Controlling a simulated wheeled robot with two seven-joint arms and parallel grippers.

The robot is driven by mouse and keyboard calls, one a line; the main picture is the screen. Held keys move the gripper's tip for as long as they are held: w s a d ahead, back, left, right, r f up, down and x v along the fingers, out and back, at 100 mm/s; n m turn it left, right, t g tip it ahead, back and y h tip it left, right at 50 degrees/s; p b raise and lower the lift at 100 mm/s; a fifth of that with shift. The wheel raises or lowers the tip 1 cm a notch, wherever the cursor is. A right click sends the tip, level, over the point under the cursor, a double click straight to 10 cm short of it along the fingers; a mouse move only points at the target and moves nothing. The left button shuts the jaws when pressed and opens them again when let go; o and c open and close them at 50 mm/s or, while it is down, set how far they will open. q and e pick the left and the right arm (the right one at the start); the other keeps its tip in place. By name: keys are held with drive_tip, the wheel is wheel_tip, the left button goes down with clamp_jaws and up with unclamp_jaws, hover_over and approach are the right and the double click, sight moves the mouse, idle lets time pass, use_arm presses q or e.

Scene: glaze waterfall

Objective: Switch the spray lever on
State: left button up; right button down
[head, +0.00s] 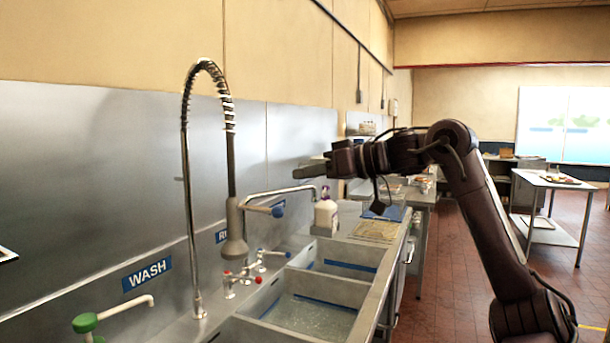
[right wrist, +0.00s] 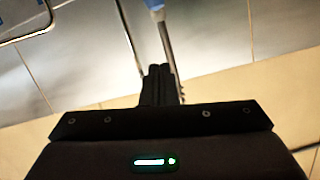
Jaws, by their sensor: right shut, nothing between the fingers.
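The spray head (head: 235,232) hangs from a coiled spring hose (head: 206,66) over the sink. A grey spray lever with a blue tip (head: 278,211) sticks out from it to the right, roughly level. My right gripper (head: 297,172) is shut and empty. In the head view it appears above and slightly right of the lever's tip, with a gap between them. In the right wrist view the shut fingers (right wrist: 160,85) point up the picture, with thin rods and a blue piece (right wrist: 153,4) beyond; I cannot tell whether that is the lever. My left gripper is out of view.
A swing spout (head: 270,193) runs close by the lever. Red and blue taps (head: 240,276) stand behind the sink basins (head: 310,305). A soap bottle (head: 326,212) stands on the counter. A steel wall panel (head: 90,200) lies behind. Free floor (head: 455,270) is at the right.

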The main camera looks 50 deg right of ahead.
drive_tip(key=p, duration=0.5)
hover_over(259, 210)
drive_tip(key=s+d, duration=0.2)
drive_tip(key=d, duration=0.1)
drive_tip(key=f, duration=0.2)
drive_tip(key=a+f+b, duration=0.1)
drive_tip(key=f, duration=0.1)
drive_tip(key=shift+s+f, duration=0.2)
drive_tip(key=shift+f, duration=0.6)
drive_tip(key=shift+a, duration=0.1)
